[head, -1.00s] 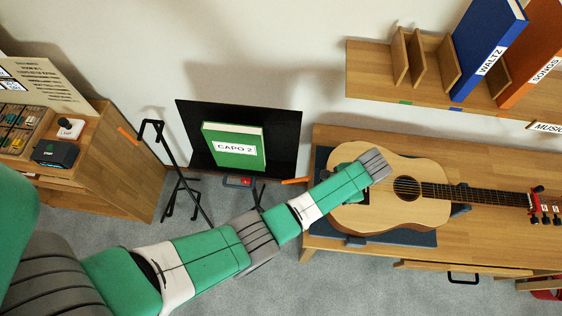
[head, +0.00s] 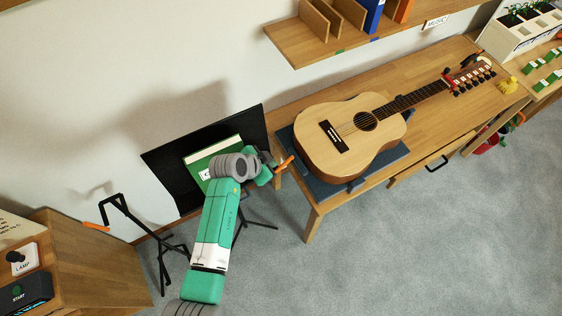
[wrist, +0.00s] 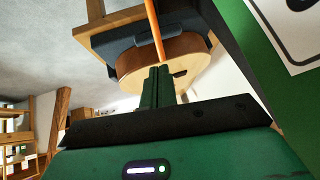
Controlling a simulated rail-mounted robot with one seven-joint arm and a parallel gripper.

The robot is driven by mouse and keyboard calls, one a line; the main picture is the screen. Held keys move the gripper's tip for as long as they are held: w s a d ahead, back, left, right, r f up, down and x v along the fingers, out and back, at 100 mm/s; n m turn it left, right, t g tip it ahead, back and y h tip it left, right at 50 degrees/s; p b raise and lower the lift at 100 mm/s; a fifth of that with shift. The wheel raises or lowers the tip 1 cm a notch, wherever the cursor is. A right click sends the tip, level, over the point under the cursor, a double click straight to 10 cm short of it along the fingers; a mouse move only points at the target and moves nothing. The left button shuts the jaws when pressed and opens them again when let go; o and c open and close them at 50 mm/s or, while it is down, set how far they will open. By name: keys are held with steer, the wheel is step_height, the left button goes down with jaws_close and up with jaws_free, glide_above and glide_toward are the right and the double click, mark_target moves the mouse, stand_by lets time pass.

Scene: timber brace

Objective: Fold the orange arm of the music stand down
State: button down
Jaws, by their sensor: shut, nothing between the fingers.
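The music stand has a black panel (head: 165,165) with a green book (head: 213,150) resting on it, partly hidden by my arm. Its orange arm (head: 285,162) sticks out at the panel's lower right, toward the table. In the wrist view the orange arm (wrist: 154,28) runs up from just beyond my fingertips, in line with them; I cannot tell whether they touch. My gripper (head: 272,168) is at the panel's right side, close to the orange arm. In the wrist view its green fingers (wrist: 160,75) are together and empty.
A table (head: 313,222) with a guitar (head: 350,135) on a dark mat stands right of the stand. A black stand with an orange tip (head: 96,226) is at left, beside a wooden cabinet (head: 90,262). A shelf (head: 310,45) hangs above. Open floor lies in front.

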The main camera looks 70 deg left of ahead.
mark_target(286, 162)
steer(key=x, duration=0.8)
steer(key=shift+w+f+b, duration=0.1)
steer(key=shift+f+b, duration=0.1)
steer(key=shift+b, duration=0.1)
